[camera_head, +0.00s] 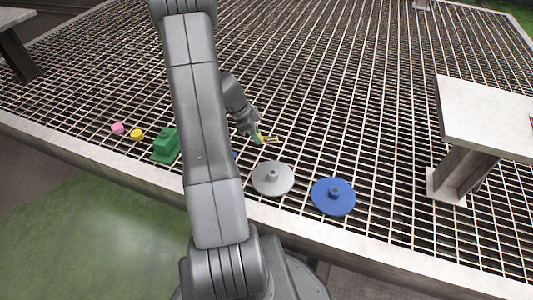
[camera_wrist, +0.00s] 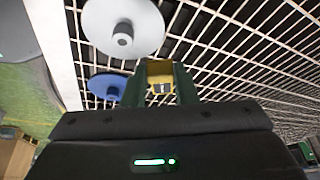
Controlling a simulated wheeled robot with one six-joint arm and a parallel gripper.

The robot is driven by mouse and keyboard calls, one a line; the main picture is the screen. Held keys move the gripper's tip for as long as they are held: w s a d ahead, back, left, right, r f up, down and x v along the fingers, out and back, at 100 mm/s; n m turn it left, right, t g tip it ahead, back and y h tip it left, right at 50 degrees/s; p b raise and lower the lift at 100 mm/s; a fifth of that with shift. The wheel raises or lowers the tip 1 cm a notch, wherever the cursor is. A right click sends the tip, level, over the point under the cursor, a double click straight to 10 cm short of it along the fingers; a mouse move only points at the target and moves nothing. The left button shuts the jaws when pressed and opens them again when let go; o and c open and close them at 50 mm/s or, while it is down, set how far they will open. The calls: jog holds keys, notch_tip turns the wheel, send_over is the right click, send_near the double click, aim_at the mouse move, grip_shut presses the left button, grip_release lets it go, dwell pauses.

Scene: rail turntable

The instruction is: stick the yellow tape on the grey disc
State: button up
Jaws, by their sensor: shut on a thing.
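The grey disc (camera_head: 265,187) lies flat on the grating in the head view, with a short raised hub at its middle. It also shows at the top of the wrist view (camera_wrist: 98,20). My gripper (camera_head: 261,138) is above the grating, beyond the disc in the head view and apart from it. It is shut on the yellow tape (camera_head: 272,140), which sticks out to the right. In the wrist view the tape (camera_wrist: 160,66) sits between the dark green fingers of my gripper (camera_wrist: 161,86).
A blue disc (camera_head: 333,207) lies right of the grey one. A green block (camera_head: 165,147), a yellow piece (camera_head: 137,135) and a pink piece (camera_head: 118,128) are at left. A pale table (camera_head: 480,110) stands at right. My arm hides part of the grating. Grating beyond is clear.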

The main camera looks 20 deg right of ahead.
aim_at(264, 140)
jog(key=d+f+m+b, duration=0.1)
jog(key=s+d+f+m+g, duration=0.1)
jog(key=f, duration=0.1)
jog(key=d+f+m+b, duration=0.1)
jog(key=f+m, duration=0.1)
jog(key=shift+s+d+y+b, duration=0.2)
jog(key=shift+s+y+b, duration=0.05)
jog(key=shift+y+b, duration=0.15)
jog(key=shift+f+b, duration=1)
jog(key=shift+f, duration=2.4)
jog(key=shift+f+b, duration=0.55)
jog(key=shift+b, duration=0.2)
jog(key=shift+b, duration=0.5)
jog(key=o, duration=1)
jog(key=shift+g, duration=0.3)
jog(key=p+v, duration=0.4)
jog(key=v, duration=0.9)
jog(key=shift+a+r+p, duration=0.3)
jog(key=shift+r, duration=0.05)
